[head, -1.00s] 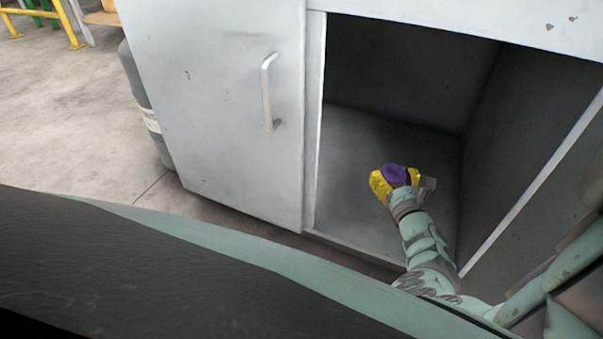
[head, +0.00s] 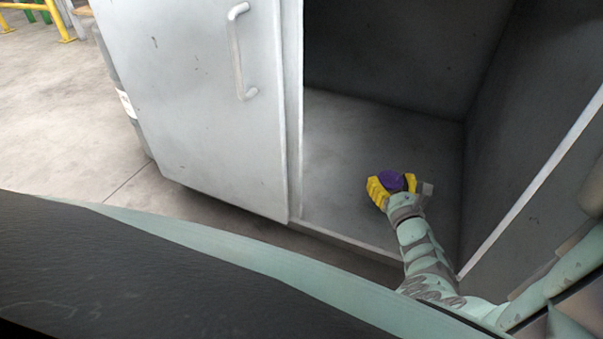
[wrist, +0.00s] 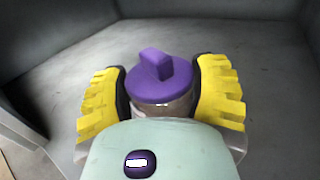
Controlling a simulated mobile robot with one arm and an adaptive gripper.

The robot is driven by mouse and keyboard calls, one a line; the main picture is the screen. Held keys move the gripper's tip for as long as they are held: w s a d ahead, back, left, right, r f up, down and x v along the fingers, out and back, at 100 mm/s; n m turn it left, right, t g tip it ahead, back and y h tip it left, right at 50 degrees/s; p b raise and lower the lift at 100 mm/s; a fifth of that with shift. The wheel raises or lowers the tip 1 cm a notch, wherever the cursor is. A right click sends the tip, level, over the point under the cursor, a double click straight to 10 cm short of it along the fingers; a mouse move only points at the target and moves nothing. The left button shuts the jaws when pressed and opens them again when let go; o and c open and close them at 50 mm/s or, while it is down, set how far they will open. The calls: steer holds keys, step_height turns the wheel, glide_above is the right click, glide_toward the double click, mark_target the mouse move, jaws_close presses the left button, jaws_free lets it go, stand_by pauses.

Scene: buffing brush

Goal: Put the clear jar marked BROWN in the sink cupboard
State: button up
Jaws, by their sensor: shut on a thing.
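A jar with a purple lid (wrist: 160,82) is between the yellow fingers of my gripper (wrist: 163,95) in the wrist view. Its lid has a raised knob, and a strip of its see-through body (wrist: 178,106) shows below. No marking on it is readable. My gripper is shut on the jar, which also shows by its purple lid in the head view (head: 391,181). My gripper (head: 390,187) is inside the open cupboard (head: 345,140), above its floor near the front. I cannot tell whether the jar's base touches the floor.
The cupboard's grey door (head: 195,105) stands to the left of the opening, with a metal handle (head: 238,50). A front sill (head: 345,239) and right edge (head: 530,190) frame the opening. The cupboard floor (head: 340,150) looks bare around the jar.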

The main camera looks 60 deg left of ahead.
step_height(320, 180, down, 3)
steer(key=shift+s+r+b, duration=0.1)
steer(key=shift+r+b, duration=0.05)
steer(key=shift+b, duration=0.7)
steer(key=shift+r, duration=0.1)
steer(key=o, duration=1.3)
steer(key=shift+f, duration=0.2)
steer(key=shift+o, duration=0.2)
steer(key=shift+r, duration=0.1)
